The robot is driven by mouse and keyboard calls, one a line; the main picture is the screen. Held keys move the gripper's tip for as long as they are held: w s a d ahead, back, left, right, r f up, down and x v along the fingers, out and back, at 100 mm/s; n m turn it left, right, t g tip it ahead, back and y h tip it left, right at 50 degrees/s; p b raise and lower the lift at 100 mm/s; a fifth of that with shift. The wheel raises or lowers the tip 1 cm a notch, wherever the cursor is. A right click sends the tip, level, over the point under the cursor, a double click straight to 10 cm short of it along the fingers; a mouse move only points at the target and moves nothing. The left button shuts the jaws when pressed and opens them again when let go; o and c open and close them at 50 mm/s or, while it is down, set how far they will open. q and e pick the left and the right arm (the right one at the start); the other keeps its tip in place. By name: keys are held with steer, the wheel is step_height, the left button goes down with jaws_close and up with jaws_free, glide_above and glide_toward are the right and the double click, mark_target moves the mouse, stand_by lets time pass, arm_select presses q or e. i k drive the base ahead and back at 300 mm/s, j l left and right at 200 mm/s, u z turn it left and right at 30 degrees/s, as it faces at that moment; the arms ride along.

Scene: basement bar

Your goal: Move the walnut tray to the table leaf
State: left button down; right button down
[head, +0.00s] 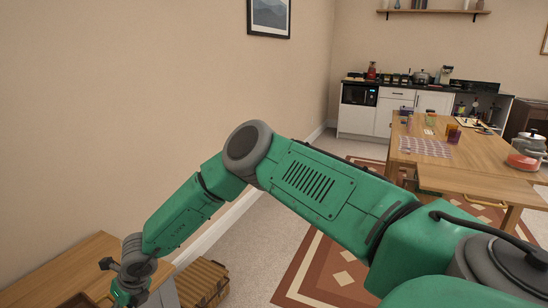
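A dark brown edge, perhaps the walnut tray (76,300), shows on a wooden surface (55,268) at the lower left. It is cut off by the picture's bottom, so I cannot tell what it holds. My green arm comes in from the lower right and crosses to the lower left. Its gripper (116,283), which I take as my right, is just right of the dark edge; whether they touch is unclear. Its finger opening is not readable. My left gripper is not in view. The table leaf is probably the wooden panel (452,181) at the near side of the far-right table.
A slatted brown crate (205,283) stands on the floor beside the wooden surface. The far-right table (465,150) holds a checked cloth (425,147), a red-and-white pot (526,152) and small items. A patterned rug (325,275) and carpet lie between. A kitchen counter (415,88) is behind.

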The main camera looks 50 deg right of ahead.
mark_target(474, 183)
steer(key=k+l+z, duration=0.1)
steer(key=k+z, duration=0.3)
steer(key=k+l+z, duration=0.1)
steer(key=z, duration=2.35)
steer(key=i+l+z, duration=0.1)
steer(key=i+l, duration=0.15)
steer(key=i, duration=0.25)
steer(key=i+l+z, duration=0.15)
steer(key=i, duration=0.35)
steer(key=l, duration=0.1)
